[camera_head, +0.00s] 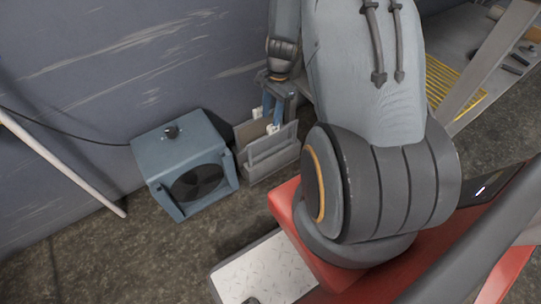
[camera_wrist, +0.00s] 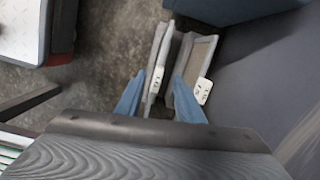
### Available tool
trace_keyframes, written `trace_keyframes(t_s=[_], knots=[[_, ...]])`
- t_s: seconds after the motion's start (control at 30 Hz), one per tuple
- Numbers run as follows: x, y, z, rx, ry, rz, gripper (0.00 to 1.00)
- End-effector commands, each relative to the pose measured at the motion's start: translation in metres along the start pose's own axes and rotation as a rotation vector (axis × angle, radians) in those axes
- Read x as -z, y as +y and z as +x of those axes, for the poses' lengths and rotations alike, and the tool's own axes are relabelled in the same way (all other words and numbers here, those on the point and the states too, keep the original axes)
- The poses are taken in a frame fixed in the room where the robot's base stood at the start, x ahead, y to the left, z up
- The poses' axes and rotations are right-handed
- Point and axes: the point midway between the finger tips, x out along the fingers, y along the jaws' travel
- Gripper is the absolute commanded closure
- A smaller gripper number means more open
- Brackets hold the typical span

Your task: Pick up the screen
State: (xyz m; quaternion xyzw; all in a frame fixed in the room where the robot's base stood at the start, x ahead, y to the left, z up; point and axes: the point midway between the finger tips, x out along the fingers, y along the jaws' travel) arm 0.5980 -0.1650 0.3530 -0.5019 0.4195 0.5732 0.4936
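Two grey framed panels, which look like screens, stand upright on the floor. The nearer screen (camera_head: 271,158) leans beside the farther one (camera_head: 245,131) in the head view. In the wrist view, one screen (camera_wrist: 162,48) is at left and the other (camera_wrist: 198,55) at right, each with a white label. My gripper (camera_head: 273,112) is above them, its blue fingers pointing down. In the wrist view my gripper (camera_wrist: 158,82) is open, with the left screen's labelled end between its fingertips. A gap shows beside the right finger. Contact cannot be told.
A blue-grey box with a round fan (camera_head: 185,165) stands just left of the screens, with a cable running to it. A dark wall (camera_head: 100,60) rises behind. A white pole (camera_head: 65,165) is at far left. Bare floor (camera_head: 130,250) lies in front.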

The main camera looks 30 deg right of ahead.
Motion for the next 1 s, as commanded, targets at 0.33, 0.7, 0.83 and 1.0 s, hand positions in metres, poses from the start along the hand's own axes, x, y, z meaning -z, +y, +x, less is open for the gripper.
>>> trace_keyframes(t_s=[0.33,0.7,0.83,1.0], knots=[[0.028,-0.002,0.058,0.004,-0.005,0.129,0.66],[0.025,0.001,0.095,0.003,-0.005,0.130,0.66],[0.021,0.004,0.114,0.002,-0.005,0.130,0.66],[0.021,0.003,0.130,0.003,-0.005,0.129,0.66]])
